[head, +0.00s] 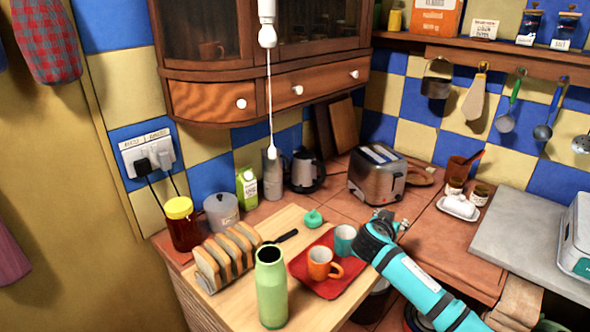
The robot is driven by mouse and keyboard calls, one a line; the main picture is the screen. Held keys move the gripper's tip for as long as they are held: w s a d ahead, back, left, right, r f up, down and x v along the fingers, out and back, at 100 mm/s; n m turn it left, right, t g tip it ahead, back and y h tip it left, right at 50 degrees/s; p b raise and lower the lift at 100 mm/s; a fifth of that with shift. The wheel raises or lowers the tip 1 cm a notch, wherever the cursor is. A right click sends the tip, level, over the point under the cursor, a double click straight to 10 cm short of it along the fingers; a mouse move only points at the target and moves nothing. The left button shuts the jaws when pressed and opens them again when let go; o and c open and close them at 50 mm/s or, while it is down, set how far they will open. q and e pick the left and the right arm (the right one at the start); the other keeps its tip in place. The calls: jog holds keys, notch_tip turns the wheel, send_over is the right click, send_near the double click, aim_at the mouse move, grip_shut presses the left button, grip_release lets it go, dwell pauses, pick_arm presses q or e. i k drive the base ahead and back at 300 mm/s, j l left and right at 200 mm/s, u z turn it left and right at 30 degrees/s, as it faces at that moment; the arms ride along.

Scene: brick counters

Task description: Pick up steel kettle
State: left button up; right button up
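The steel kettle (304,172), dark and silvery with a black handle on its right, stands upright at the back of the tiled counter, against the checkered wall. It is left of the toaster and just right of a grey steel canister. My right gripper (388,222), at the end of the teal arm from the lower right, is in front of and to the right of the kettle, apart from it. Its fingers are small and partly hidden by its own body, so I cannot tell whether they are open. My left gripper is not in view.
The canister (273,176) and a green carton (246,188) are left of the kettle. In front are a red tray (299,267) with two mugs, a green bottle (271,287) and sliced bread (228,256). A white cord hangs above.

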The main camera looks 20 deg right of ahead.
aim_at(304, 172)
jog(key=i+j, duration=0.35)
jog(key=i, duration=0.15)
jog(key=i+j, duration=0.4)
jog(key=i, duration=0.05)
